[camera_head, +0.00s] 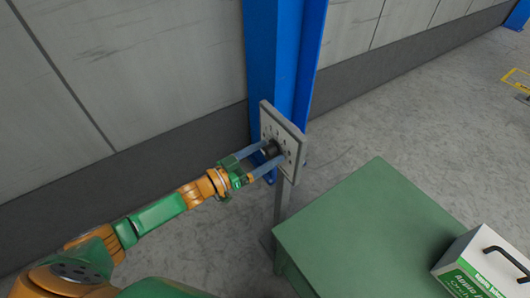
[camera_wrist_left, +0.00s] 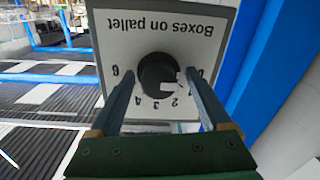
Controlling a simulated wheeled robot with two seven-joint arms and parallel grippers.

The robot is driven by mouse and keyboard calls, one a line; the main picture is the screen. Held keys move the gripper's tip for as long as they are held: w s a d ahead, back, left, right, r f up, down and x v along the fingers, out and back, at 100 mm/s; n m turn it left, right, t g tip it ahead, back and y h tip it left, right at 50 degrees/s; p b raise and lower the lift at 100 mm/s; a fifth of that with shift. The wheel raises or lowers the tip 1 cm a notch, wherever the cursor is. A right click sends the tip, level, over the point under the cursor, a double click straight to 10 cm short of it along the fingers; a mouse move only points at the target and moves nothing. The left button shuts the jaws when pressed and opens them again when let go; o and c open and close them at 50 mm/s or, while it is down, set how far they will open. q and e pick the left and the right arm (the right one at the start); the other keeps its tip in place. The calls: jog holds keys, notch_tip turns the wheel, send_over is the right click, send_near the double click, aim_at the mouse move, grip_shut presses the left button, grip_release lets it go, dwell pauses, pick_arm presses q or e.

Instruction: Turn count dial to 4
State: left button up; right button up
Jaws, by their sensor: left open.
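The count dial is a black round knob (camera_wrist_left: 158,75) on a pale panel (camera_wrist_left: 105,25) marked "Boxes on pallet", which appears upside down in the left wrist view. Printed digits run around the knob, with 6 on the left and 4, 3 and 2 below it. A pale mark shows at the knob's lower right, near 1 and 2; its exact setting is unclear. My left gripper (camera_head: 272,151) is open, one finger on each side of the knob. I cannot tell whether the fingers touch it. My right gripper is not in view.
The panel stands on a grey post (camera_head: 281,205) before a blue column (camera_head: 275,60) and grey wall. A green table or cabinet (camera_head: 370,225) is close on the right, with a white and green handled case (camera_head: 485,265) at its right. Open floor lies behind.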

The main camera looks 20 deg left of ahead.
pick_arm(q)
jog(key=shift+s+d+r, duration=0.1)
jog(key=shift+s+r, duration=0.05)
jog(key=shift+s, duration=0.05)
jog(key=c, duration=1)
grip_shut()
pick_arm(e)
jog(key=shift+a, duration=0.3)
